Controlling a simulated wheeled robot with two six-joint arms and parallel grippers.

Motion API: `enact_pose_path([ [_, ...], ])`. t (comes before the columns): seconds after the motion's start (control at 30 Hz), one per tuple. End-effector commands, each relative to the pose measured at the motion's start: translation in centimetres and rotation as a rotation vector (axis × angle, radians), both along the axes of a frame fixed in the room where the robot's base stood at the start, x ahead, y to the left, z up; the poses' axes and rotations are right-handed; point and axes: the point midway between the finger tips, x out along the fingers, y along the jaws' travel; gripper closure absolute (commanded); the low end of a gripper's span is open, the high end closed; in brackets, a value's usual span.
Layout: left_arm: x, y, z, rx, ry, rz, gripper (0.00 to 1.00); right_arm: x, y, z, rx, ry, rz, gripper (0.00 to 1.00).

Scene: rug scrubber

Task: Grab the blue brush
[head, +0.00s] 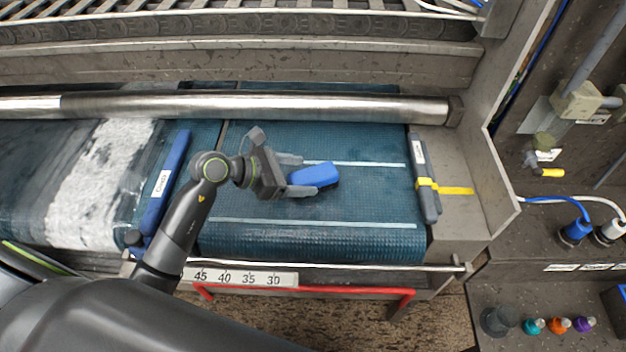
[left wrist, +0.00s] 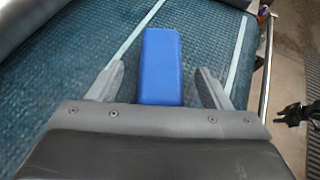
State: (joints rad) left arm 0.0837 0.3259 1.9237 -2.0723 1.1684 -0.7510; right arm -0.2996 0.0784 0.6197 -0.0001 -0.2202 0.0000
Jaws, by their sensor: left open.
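The blue brush (head: 314,175) is a small blue block lying on the dark teal belt (head: 350,215). In the left wrist view the brush (left wrist: 160,68) lies between the two open fingers, and its near end is hidden behind the gripper body. My left gripper (head: 296,175) is open, its fingertips on either side of the brush's near end. In the left wrist view there are gaps between the left gripper's (left wrist: 160,85) fingers and the brush's sides. My right gripper does not show clearly in the head view.
A metal roller (head: 260,106) spans the belt behind the brush. A long blue bar (head: 166,185) lies left of it, and a grey bar with yellow tape (head: 424,180) lies to the right. A red rail (head: 350,291) runs along the front.

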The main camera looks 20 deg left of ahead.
Motion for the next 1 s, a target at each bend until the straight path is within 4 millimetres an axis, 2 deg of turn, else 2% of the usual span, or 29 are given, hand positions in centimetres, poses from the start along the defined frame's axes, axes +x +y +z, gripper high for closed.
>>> enact_pose_path([
  [0.1, 1.0, -1.5, -0.5, -0.004, -0.001, -0.001, 0.28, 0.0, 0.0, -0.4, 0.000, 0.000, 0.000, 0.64],
  [0.23, 1.9, -2.5, -1.4, -0.004, -0.001, 0.000, 0.28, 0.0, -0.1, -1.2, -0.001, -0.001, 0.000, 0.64],
  [0.53, 2.1, -2.8, -1.5, 0.000, 0.000, 0.000, 0.28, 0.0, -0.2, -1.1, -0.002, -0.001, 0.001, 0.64],
  [0.9, 2.1, -2.8, -1.5, 0.000, 0.000, 0.000, 0.76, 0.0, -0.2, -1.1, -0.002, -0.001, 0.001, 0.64],
  [0.93, 2.1, -2.8, -1.5, 0.000, 0.000, 0.000, 0.80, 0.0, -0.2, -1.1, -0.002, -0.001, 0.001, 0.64],
  [1.0, 2.1, -2.8, -1.5, -0.001, -0.001, 0.000, 0.80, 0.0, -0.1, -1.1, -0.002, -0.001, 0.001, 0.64],
])
